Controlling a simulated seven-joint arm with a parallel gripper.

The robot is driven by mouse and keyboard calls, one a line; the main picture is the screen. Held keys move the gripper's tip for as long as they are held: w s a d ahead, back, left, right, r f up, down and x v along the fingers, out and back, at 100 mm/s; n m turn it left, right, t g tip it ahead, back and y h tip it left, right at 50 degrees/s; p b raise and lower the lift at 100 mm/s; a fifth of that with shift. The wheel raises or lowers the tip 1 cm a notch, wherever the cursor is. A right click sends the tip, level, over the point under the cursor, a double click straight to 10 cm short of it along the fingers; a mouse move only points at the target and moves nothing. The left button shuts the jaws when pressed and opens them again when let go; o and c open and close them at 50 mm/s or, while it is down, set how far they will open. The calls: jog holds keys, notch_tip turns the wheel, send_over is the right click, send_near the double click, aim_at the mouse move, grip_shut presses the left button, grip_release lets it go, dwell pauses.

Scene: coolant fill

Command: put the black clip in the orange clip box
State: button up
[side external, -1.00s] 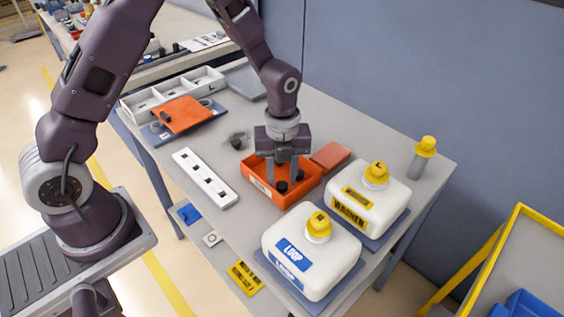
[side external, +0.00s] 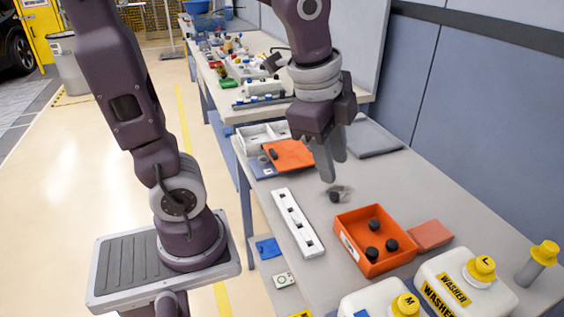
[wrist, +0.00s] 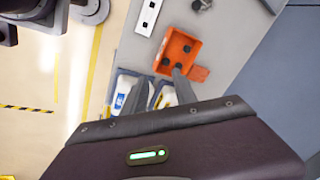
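The orange clip box (side external: 345,240) stands open on the table, with three round black clips (side external: 373,224) lying inside; it also shows in the wrist view (wrist: 192,37). Another black clip (side external: 334,197) lies on the bare table behind the box, beside a grey, blurry patch; it shows at the top edge of the wrist view (wrist: 201,5). My gripper (side external: 334,172) hangs above the table, behind the box and above that loose clip. Its fingers are apart with nothing seen between them, also in the wrist view (wrist: 160,74).
A white slotted strip (side external: 298,222) lies left of the box. A flat red-orange block (side external: 431,235) lies at its right. White washer jugs (side external: 465,280) stand in front. An orange sheet (side external: 291,155) with a small dark piece on it and a white divided tray (side external: 257,138) are behind.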

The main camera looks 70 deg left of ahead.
jog(key=s+r+n+t, duration=0.1)
jog(key=s+n+t, duration=0.1)
jog(key=s+n, duration=0.7)
jog(key=shift+s+a+n, duration=0.25)
jog(key=shift+s+n, duration=0.1)
jog(key=shift+n, duration=0.55)
